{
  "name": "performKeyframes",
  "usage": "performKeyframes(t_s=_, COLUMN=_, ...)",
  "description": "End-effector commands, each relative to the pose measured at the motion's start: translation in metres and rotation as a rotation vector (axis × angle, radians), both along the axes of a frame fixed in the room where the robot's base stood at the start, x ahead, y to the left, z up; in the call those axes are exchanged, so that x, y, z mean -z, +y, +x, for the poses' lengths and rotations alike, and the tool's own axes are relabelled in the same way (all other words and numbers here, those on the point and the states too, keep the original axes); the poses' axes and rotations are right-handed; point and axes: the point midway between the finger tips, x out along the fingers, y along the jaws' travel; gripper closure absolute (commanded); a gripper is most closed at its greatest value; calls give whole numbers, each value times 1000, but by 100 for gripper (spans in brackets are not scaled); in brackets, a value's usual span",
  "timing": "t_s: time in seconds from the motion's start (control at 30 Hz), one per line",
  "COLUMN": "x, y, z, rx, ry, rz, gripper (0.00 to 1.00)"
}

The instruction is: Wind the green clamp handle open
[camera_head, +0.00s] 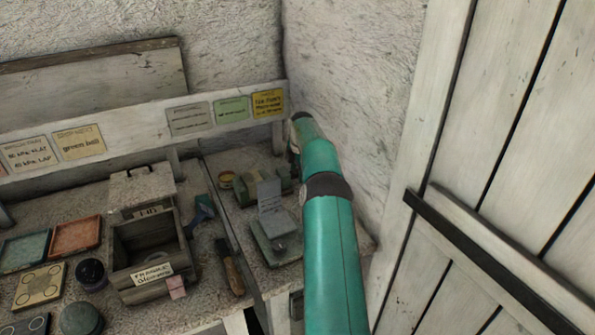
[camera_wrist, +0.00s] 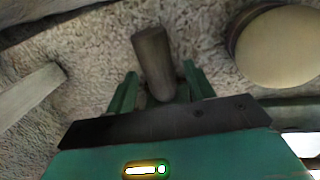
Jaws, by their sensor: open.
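A green clamp-like device (camera_head: 252,186) sits on the right bench in the head view, partly covered by a grey plate in front of it. Its handle cannot be picked out there. My teal arm reaches over the bench on its right and hides my gripper. In the wrist view, my gripper (camera_wrist: 159,72) has its two green fingers apart. A grey-brown cylindrical peg (camera_wrist: 152,55) stands between and just beyond the fingers. Whether it belongs to the clamp, or touches a finger, I cannot tell.
A round tan-topped tin (camera_wrist: 282,45) lies right of the fingers, and a pale bar (camera_wrist: 30,95) left. In the head view, a grey-green stand (camera_head: 277,240) is left of my arm. An open box (camera_head: 183,225) stands farther left. A plank door (camera_head: 510,130) is close on the right.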

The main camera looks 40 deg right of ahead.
Motion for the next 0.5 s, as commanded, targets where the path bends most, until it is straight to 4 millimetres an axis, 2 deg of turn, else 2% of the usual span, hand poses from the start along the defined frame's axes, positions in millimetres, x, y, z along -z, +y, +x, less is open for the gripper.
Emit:
performKeyframes(t_s=0.17, x=0, y=0, z=0, rx=0, ry=0, rz=0, gripper=47)
performKeyframes(t_s=0.4, x=0, y=0, z=0, rx=0, ry=0, rz=0, gripper=92)
performKeyframes(t_s=0.5, x=-1, y=0, z=0, rx=0, ry=-1, rz=0, gripper=92)
